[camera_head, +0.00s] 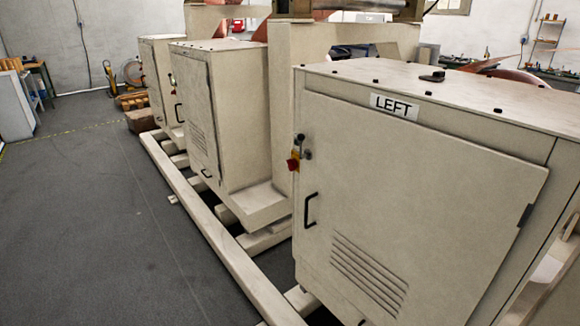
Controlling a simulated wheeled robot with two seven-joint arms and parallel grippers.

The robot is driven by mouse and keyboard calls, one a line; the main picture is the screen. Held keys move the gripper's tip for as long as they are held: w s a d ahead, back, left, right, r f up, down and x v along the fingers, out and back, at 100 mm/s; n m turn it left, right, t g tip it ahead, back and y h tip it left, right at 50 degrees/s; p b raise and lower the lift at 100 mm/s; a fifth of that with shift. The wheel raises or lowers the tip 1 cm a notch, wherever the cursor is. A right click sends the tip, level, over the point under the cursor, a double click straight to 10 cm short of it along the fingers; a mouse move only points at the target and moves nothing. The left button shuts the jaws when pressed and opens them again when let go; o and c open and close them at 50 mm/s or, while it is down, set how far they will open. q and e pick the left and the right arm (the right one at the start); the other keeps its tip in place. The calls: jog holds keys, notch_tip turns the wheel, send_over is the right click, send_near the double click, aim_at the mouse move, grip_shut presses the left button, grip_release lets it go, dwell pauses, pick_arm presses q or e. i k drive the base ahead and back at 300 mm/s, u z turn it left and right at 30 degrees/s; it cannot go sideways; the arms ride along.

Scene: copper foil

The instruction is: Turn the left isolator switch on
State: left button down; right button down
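A large beige cabinet with a white label reading LEFT (394,106) fills the right side of the head view. On the left edge of its door is a small red isolator switch (293,164) with a yellowish part behind it. A dark latch or knob (303,146) sits just above and beside the switch. The switch is too small for me to tell its on or off position. A black door handle (310,210) is below the switch. Neither of my grippers shows in this view.
Other beige cabinets (205,110) stand farther back in a row. A beige floor rail (215,230) runs along their front. The grey floor (90,220) on the left is open. A workbench (42,80) and a yellow item (132,72) stand near the back wall.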

aim_at(292, 164)
jog(key=u, duration=0.5)
jog(key=i, duration=1.25)
jog(key=u, duration=0.6)
